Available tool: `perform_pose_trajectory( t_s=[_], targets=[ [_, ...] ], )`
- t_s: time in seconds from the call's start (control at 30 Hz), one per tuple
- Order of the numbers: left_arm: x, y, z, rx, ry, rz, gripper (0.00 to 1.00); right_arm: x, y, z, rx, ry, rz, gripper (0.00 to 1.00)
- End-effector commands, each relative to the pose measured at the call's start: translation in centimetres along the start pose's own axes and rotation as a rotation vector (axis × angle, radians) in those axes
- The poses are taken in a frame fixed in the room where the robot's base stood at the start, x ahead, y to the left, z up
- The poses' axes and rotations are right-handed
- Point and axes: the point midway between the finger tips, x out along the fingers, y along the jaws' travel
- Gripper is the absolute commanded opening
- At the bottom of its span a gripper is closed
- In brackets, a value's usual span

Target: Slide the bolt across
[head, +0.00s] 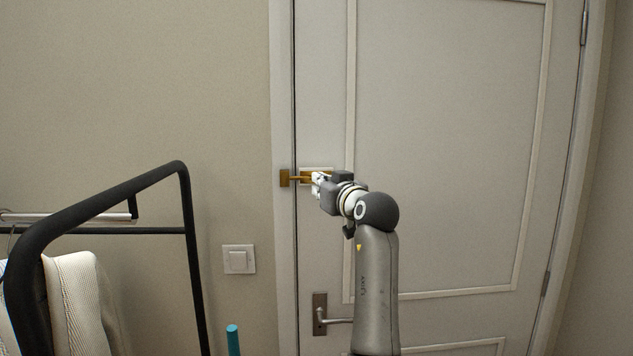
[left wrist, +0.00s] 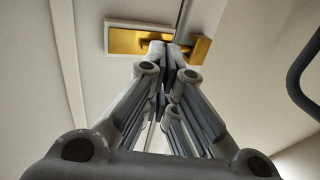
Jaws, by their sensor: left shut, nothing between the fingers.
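The brass bolt (head: 307,178) is on the pale door, at the door's left edge. Its plate (left wrist: 122,38) is gold with a light border in the left wrist view. A brass keeper block (head: 284,178) sits on the door frame to the left, and it also shows in the left wrist view (left wrist: 201,48). A thin brass rod spans the gap toward the keeper in the head view. My left gripper (head: 316,183) is shut and empty, with its fingertips at the bolt, hiding part of it. I cannot tell whether they touch it. My right gripper is out of view.
A lever handle (head: 322,318) is lower on the door. A light switch (head: 239,259) is on the wall. A black clothes rack (head: 188,250) with hanging cloth (head: 78,300) stands at the left, near a teal rod end (head: 233,340). The door's right side is clear.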

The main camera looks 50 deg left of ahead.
Motion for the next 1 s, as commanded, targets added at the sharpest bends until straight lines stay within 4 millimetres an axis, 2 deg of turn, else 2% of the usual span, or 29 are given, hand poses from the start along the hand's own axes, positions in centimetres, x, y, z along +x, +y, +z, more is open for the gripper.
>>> perform_pose_trajectory(
  t_s=[0.5, 1.0],
  targets=[
    [-2.9, -0.6, 0.1, 0.0, 0.0, 0.001, 0.0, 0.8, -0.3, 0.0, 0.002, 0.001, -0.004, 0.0],
    [-3.1, -0.7, 0.0, 0.001, 0.0, 0.001, 0.0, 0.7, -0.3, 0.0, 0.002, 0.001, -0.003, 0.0]
  ],
)
